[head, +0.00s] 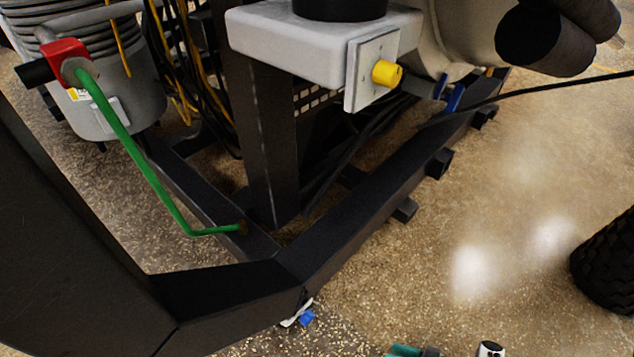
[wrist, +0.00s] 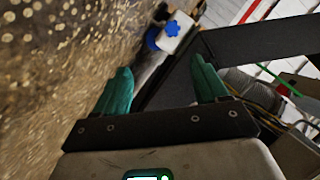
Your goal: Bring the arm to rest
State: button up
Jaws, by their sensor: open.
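My gripper (wrist: 160,78) is open in the wrist view, with its two teal fingers apart and nothing between them. Beyond the fingers are the dark frame of the furnace and the speckled floor. In the head view only a teal finger and a small part of my gripper (head: 412,351) show at the bottom edge. The rest of it is cut off below the picture.
The black furnace frame (head: 365,215) crosses the head view, with a bent green pipe (head: 135,150) at left. A yellow knob (head: 387,73) sits on a grey housing (head: 290,45). A blue-and-white part (wrist: 170,34) lies by the frame.

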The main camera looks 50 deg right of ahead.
jog(key=w+a+r+n+g+h+p, duration=0.1)
jog(key=r+g+p, duration=0.3)
jog(key=r+p, duration=1)
jog(key=w+a+r+n+g+h+p, duration=0.2)
jog(key=r+p, duration=1.2)
jog(key=r, duration=1.5)
jog(key=w+a+r+n+g+h+p, duration=0.1)
jog(key=w+a+r+n+g+p, duration=0.2)
jog(key=r+g+p, duration=0.4)
notch_tip(320, 180, up, 15)
jog(key=a+p, duration=0.1)
jog(key=p, duration=0.6)
jog(key=shift+w+a+h, duration=0.15)
jog(key=shift+a+h, duration=0.15)
jog(key=shift+a, duration=0.05)
jog(key=shift+c, duration=0.3)
